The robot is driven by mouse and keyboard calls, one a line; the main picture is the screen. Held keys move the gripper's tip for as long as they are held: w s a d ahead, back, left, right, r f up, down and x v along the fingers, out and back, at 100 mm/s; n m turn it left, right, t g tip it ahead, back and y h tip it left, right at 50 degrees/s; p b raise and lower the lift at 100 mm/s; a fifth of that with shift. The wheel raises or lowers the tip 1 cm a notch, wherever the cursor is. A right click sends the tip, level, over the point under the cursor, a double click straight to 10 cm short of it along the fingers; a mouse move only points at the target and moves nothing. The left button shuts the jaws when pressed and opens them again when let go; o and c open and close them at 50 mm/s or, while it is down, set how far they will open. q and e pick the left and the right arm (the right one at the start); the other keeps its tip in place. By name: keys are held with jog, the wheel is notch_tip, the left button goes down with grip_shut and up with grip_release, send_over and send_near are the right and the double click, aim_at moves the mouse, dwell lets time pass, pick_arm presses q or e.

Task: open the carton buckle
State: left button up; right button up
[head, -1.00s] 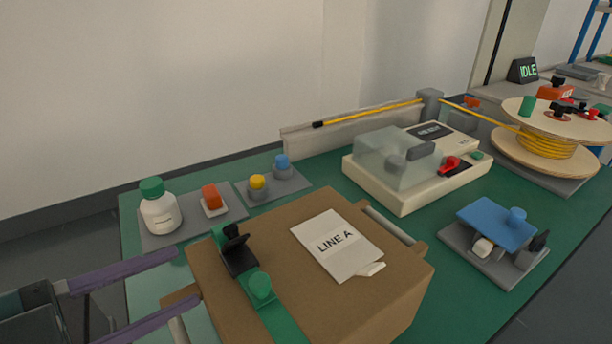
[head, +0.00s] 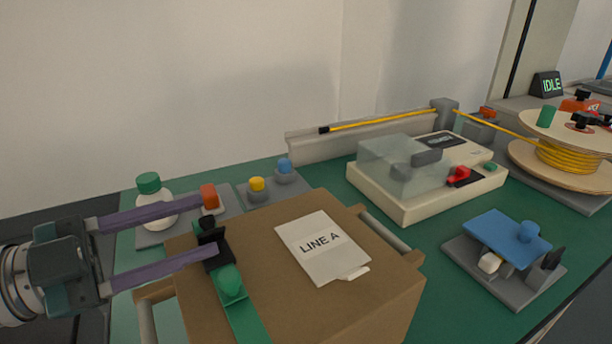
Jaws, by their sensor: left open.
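The brown carton (head: 375,290) stands on the green table with a green strap (head: 247,318) over its top. My right gripper is not in view.
A white card marked LINE A (head: 322,247) lies on the carton. Behind stand a white bottle (head: 150,212) with a green cap, and orange, yellow and blue knobs. A cream machine (head: 405,205) with a clear cover and a blue-topped fixture (head: 505,235) stand right.

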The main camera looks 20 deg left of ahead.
pick_arm(q)
jog(key=shift+x, duration=1.45)
grip_shut()
